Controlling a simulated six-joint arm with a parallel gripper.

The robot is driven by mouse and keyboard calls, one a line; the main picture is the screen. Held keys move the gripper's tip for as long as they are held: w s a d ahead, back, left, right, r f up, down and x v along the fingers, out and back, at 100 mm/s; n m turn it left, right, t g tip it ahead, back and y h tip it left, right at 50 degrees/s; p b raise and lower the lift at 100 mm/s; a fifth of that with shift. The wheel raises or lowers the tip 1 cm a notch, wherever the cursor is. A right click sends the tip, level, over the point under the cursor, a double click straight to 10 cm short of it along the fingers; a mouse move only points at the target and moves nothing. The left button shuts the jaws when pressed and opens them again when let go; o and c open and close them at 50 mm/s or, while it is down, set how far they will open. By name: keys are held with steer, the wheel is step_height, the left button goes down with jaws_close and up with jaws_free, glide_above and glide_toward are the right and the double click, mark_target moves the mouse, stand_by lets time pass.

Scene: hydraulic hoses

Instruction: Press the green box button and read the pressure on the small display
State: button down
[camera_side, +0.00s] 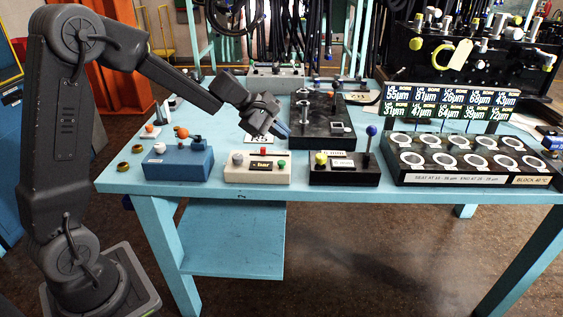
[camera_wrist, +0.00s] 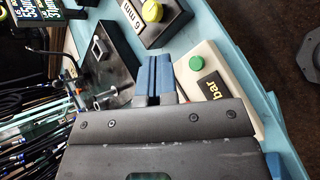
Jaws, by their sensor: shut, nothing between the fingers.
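The cream box (camera_side: 258,179) stands near the table's front edge, and it also shows in the wrist view (camera_wrist: 236,100). Its round green button (camera_wrist: 195,62) sits on top, next to a small black display (camera_wrist: 213,87). The word "bar" shows on the display, but I cannot read a number. In the side view the green button (camera_side: 282,163) is at the box's right end. My gripper (camera_side: 282,131) is shut and empty, with blue fingertips pointing down. It is above and behind the box, apart from the button. The fingers (camera_wrist: 158,78) show beside the box in the wrist view.
A blue box (camera_side: 178,163) stands to the left, and a black box (camera_side: 345,175) with a yellow knob and blue-topped lever to the right. A larger black block (camera_side: 322,130) is behind. A black ring tray (camera_side: 470,172) fills the table's right side.

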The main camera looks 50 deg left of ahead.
mark_target(281, 163)
steer(key=shift+f, duration=2.7)
steer(key=shift+f, duration=0.15)
steer(key=shift+f, duration=0.25)
steer(key=shift+f, duration=0.55)
stand_by(0.5)
steer(key=shift+r, duration=1)
steer(key=shift+r, duration=2.5)
